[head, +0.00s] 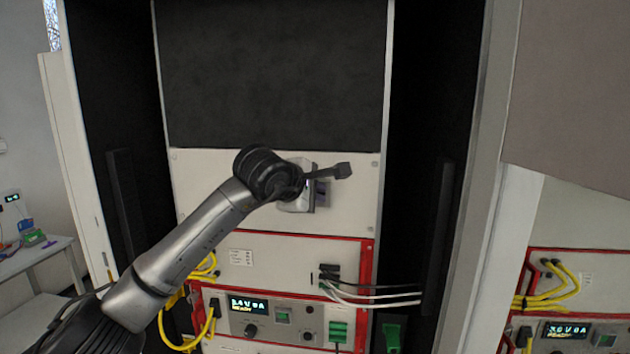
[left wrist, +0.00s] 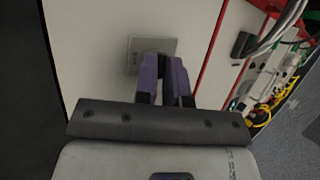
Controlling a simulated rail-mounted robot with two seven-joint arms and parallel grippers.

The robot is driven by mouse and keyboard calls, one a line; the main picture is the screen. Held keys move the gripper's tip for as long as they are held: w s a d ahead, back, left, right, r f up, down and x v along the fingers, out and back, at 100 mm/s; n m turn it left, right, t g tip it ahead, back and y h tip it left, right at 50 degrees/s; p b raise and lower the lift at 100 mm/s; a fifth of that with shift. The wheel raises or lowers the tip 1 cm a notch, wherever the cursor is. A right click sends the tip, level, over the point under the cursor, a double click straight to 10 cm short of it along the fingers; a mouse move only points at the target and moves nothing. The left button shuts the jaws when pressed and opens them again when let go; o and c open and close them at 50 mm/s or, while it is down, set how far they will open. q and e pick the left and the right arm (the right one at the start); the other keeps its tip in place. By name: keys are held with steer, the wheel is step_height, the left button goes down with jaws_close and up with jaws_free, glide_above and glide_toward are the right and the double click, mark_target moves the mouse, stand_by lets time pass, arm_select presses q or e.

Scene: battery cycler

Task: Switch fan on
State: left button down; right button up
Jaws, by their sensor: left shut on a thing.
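The fan switch has a small grey square plate (left wrist: 134,56) on a white front panel (head: 225,190), under the large dark panel of the cabinet. A dark switch part (left wrist: 163,70) shows between the fingers in the left wrist view; its exact position is hidden. My left gripper (head: 308,190) is at the panel, and its two purple fingers (left wrist: 163,78) are shut on this switch part. In the head view my wrist and hand hide most of the switch. My right gripper is not in view.
Below are red-framed units with a lit display (head: 248,305), yellow cables (head: 186,325) and white and black leads (head: 375,297). Dark cabinet side walls stand left and right. A similar unit (head: 575,265) is at far right. A small table (head: 50,255) is at left.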

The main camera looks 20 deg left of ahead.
arm_select(q)
steer(key=shift+w+r+g+p, duration=0.2)
steer(key=shift+r+g+p, duration=0.1)
steer(key=shift+g+p, duration=0.8)
steer(key=shift+n, duration=0.3)
steer(key=c, duration=1.4)
jaws_free()
steer(key=shift+c, duration=0.2)
steer(key=shift+o, duration=1.2)
steer(key=shift+a+f, duration=0.1)
